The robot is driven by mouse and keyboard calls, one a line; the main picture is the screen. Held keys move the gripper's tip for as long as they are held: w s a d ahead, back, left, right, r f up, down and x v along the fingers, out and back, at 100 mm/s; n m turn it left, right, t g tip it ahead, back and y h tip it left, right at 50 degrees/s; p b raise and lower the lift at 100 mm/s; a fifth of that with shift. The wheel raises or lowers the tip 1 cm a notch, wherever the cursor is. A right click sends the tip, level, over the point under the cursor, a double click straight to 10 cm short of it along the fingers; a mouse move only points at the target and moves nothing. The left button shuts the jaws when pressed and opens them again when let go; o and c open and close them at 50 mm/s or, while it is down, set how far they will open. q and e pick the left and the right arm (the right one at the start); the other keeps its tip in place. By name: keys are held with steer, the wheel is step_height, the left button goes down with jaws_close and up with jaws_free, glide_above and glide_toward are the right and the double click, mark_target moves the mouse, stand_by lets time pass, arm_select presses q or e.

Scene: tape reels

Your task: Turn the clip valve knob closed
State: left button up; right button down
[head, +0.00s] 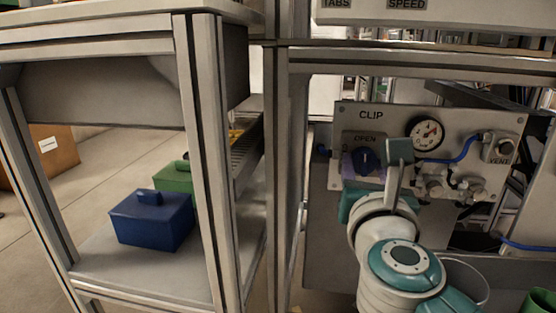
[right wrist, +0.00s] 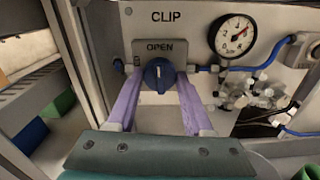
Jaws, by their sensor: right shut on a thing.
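The clip valve knob (head: 362,158) is a round blue knob on the grey panel under the CLIP lettering, just below the OPEN label (right wrist: 160,48). In the right wrist view the knob (right wrist: 160,76) faces me, and its raised grip bar stands about upright. My right gripper (head: 366,168) is at the panel with its purple fingers on either side of the knob, shut on it. In the right wrist view the fingers (right wrist: 160,82) flank the knob left and right. In the head view my right wrist partly covers the fingers. My left gripper is not in view.
A pressure gauge (head: 425,133) sits right of the knob. A blue hose (head: 458,153) runs to the VENT fitting (head: 499,148), above several metal fittings (head: 452,188). At left, a frame shelf (head: 150,270) holds a blue box (head: 152,220) and a green box (head: 175,178).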

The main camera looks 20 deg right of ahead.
steer(key=n+p, duration=0.1)
steer(key=n, duration=0.4)
steer(key=shift+r+p, duration=0.1)
steer(key=shift+p, duration=0.25)
steer(key=n+p, duration=0.1)
steer(key=n, duration=0.3)
steer(key=shift+n, duration=0.3)
steer(key=n+p, duration=0.2)
steer(key=n, duration=0.2)
steer(key=shift+n+p, duration=0.35)
steer(key=shift+n, duration=1.15)
steer(key=shift+c, duration=1.5)
jaws_free()
